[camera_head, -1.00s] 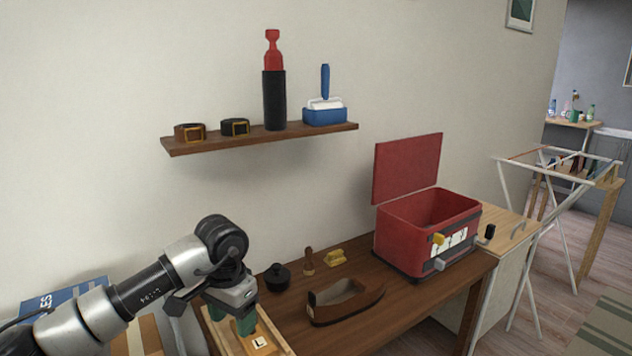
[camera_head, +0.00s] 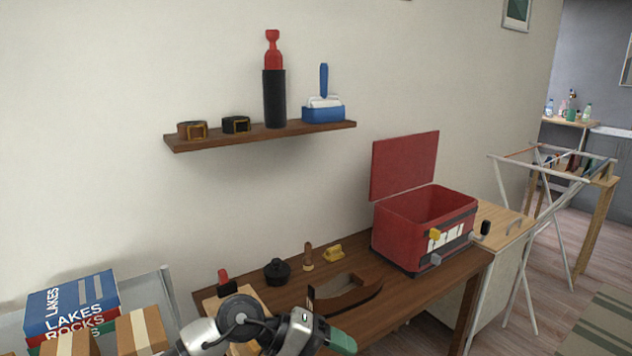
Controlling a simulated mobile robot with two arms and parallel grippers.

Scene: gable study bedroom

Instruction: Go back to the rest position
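My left arm comes in at the bottom of the head view, and its gripper (camera_head: 338,342) is low in front of the wooden table (camera_head: 408,306). Its green fingertip is partly in view at the lower edge, and I cannot tell whether the fingers are apart. No held object shows at it. My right gripper is not in view. Behind my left arm, a light wooden tray (camera_head: 210,303) on the table is partly hidden, with a red and black item (camera_head: 225,284) at its back end.
An open red toolbox (camera_head: 400,232) stands at the table's right. A dark boat-shaped holder (camera_head: 345,297), black pot (camera_head: 277,271), wooden stamp (camera_head: 308,257) and yellow item (camera_head: 334,253) are on the table. A wall shelf (camera_head: 260,136) hangs above. Books (camera_head: 72,305) and boxes (camera_head: 140,330) are at left.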

